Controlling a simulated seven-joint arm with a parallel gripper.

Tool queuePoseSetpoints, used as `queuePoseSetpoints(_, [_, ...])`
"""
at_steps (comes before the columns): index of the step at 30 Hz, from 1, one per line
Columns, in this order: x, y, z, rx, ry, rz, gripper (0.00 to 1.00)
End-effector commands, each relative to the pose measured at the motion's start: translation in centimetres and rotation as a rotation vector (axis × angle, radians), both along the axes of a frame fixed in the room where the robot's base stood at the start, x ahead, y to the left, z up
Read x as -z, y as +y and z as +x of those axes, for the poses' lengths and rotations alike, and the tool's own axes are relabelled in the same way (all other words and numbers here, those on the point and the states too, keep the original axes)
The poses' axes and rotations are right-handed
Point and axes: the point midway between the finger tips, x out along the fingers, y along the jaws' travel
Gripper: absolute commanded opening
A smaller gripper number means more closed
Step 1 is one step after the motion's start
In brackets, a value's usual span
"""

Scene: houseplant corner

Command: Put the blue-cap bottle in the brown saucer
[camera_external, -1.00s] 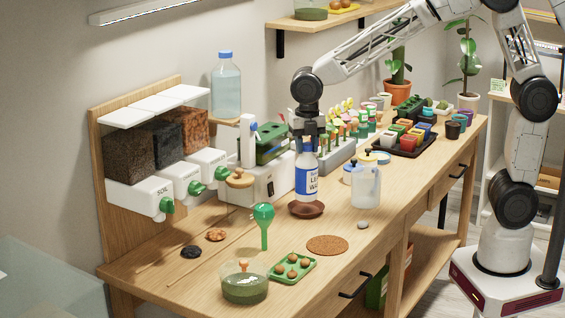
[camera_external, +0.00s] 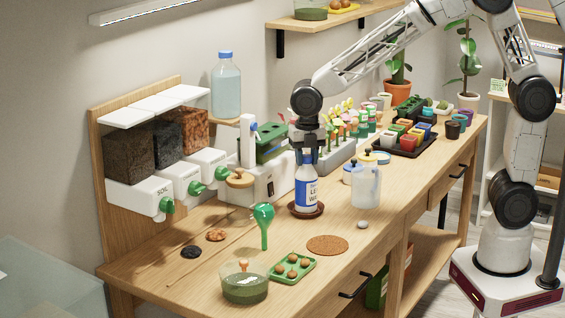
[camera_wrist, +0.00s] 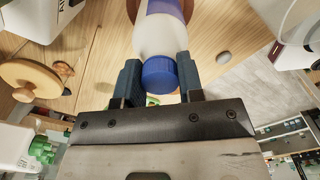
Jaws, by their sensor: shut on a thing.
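The blue-cap bottle (camera_external: 306,190) is white with a blue label and stands upright within the rim of the brown saucer (camera_external: 321,211). Its base looks to be down in the saucer, though the exact contact is too small to tell. My gripper (camera_external: 306,152) is shut on the bottle's top from above. In the wrist view, the blue cap (camera_wrist: 159,76) sits between the two dark fingers of my gripper (camera_wrist: 160,84). The saucer is mostly hidden behind the bottle there.
A translucent jug (camera_external: 366,186) stands close to the right of the saucer. Bare wood surrounds the saucer's front.

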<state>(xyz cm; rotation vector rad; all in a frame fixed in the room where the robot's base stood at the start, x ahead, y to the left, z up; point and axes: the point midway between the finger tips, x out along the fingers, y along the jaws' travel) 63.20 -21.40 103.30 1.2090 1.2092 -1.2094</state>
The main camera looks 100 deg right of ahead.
Motion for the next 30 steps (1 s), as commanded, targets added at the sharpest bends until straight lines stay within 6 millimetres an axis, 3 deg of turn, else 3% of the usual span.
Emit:
queuePoseSetpoints(5, [0.3, 0.0, 0.0, 0.000, 0.000, 0.000, 0.00])
queuePoseSetpoints(6, [0.3, 0.0, 0.0, 0.000, 0.000, 0.000, 0.41])
queuePoseSetpoints(10, [0.3, 0.0, 0.0, 0.000, 0.000, 0.000, 0.60])
queuePoseSetpoints(22, [0.0, 0.0, 0.0, 0.000, -0.001, 0.000, 0.60])
queuePoseSetpoints(30, [-2.2, 0.0, 0.0, 0.000, -0.002, -0.001, 0.60])
